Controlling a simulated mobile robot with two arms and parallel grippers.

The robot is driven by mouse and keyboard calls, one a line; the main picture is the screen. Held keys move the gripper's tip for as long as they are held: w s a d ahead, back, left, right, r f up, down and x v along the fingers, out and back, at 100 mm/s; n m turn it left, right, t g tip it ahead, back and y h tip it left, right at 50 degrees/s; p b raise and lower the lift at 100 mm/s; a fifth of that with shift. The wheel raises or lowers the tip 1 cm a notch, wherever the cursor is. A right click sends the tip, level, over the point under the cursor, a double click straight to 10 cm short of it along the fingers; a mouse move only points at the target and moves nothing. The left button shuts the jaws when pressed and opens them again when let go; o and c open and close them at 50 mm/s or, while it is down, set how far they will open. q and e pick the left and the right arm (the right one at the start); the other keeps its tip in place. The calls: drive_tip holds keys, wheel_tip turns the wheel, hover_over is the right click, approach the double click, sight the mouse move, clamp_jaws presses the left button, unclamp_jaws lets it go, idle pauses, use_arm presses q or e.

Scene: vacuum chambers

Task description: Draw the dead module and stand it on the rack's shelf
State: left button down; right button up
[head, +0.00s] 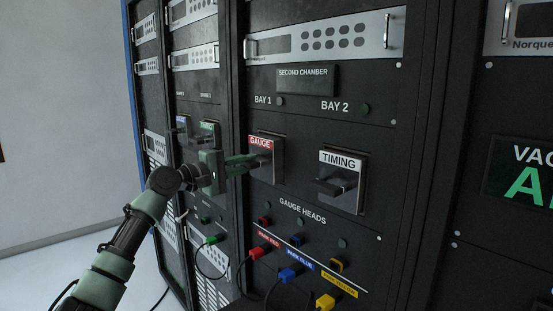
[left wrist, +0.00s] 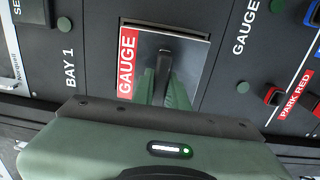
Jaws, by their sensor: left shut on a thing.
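The gauge module (head: 265,145), with a red GAUGE label, is in the slot under BAY 1 on the dark rack. It also shows in the left wrist view (left wrist: 196,75), with its dark handle between my fingers. My left gripper (head: 262,161) is shut on this handle. I cannot tell whether the module stands out of its slot. The timing module (head: 343,160), with a white label and dark handle, is in the slot under BAY 2. The Bay 1 lamp (head: 280,101) looks dark and the Bay 2 lamp (head: 365,109) dull green. No shelf is clearly visible.
Below the modules are gauge-head sockets with a red plug (head: 257,253), a blue plug (head: 290,273) and a yellow plug (head: 325,301), cables hanging down. A green plug (head: 213,239) is on the neighbouring rack, left. Free floor (head: 60,275) lies at the left.

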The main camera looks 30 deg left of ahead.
use_arm(q)
drive_tip(key=shift+s+a, duration=0.1)
drive_tip(key=shift+s, duration=0.3)
drive_tip(key=shift+s+a+f+b, duration=0.1)
drive_tip(key=shift+s+a+b, duration=0.1)
drive_tip(key=shift+s+b, duration=0.25)
drive_tip(key=shift+s+a, duration=0.1)
drive_tip(key=shift+s, duration=0.15)
drive_tip(key=shift+s+a+b, duration=0.15)
drive_tip(key=shift+s+b, duration=0.2)
drive_tip(key=shift+s, duration=0.1)
drive_tip(key=shift+s+a, duration=0.15)
drive_tip(key=shift+s, duration=0.2)
drive_tip(key=shift+b+v, duration=0.9)
drive_tip(key=shift+v, duration=0.3)
drive_tip(key=shift+b+v, duration=2.05)
drive_tip(key=shift+v, duration=0.75)
drive_tip(key=shift+s, duration=0.15)
